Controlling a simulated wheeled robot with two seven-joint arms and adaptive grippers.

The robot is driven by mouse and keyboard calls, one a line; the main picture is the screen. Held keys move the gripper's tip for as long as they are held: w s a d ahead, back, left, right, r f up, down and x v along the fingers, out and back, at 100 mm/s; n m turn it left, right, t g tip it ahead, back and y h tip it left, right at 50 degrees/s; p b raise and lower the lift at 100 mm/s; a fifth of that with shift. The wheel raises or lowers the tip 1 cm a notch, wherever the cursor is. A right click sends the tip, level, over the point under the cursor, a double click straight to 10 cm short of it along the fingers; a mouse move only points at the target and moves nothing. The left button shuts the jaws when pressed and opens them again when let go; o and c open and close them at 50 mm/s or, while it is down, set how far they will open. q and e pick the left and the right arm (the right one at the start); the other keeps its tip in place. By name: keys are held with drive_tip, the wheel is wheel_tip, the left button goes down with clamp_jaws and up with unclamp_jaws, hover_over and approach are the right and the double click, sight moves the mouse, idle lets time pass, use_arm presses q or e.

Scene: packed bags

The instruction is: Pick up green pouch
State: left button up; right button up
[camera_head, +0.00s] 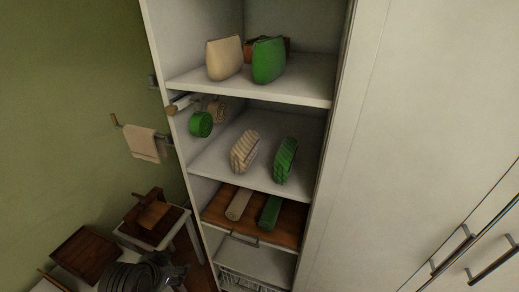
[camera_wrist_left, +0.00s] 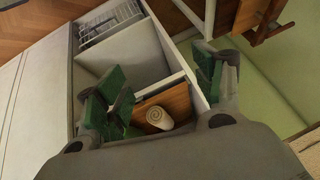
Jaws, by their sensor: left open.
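A smooth green pouch (camera_head: 268,60) stands upright on the top shelf, to the right of a cream pouch (camera_head: 224,58). Other green things are a ridged green bag (camera_head: 285,160) on the middle shelf, a green roll (camera_head: 269,213) on the wooden shelf and a round green bag (camera_head: 200,124) hanging at the left side. My left gripper (camera_head: 140,276) is low at the lower left, well below and apart from the green pouch. In the left wrist view its fingers (camera_wrist_left: 161,68) are spread with nothing between them. My right gripper is not in view.
A ridged beige bag (camera_head: 244,151) and a beige roll (camera_head: 239,204) stand beside the green ones. A brown thing is partly hidden behind the top pouches. A wooden chair (camera_head: 151,216) and a towel (camera_head: 142,144) are at the left. Closed cabinet doors (camera_head: 425,130) fill the right.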

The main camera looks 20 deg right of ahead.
use_arm(q)
drive_tip(key=w+d+r+m+t+h, duration=0.1)
drive_tip(key=w+d+r+m+t, duration=0.2)
drive_tip(key=r, duration=0.5)
drive_tip(key=w+d+r+m+h, duration=0.1)
drive_tip(key=w+d+r+m, duration=0.3)
drive_tip(key=r, duration=0.4)
drive_tip(key=m+t+h, duration=0.4)
drive_tip(key=m+h, duration=0.4)
drive_tip(key=m, duration=2.1)
approach(258, 69)
drive_tip(key=shift+d, duration=0.3)
drive_tip(key=shift+w, duration=0.15)
drive_tip(key=shift+p+x, duration=0.8)
drive_tip(key=shift+x, duration=3.45)
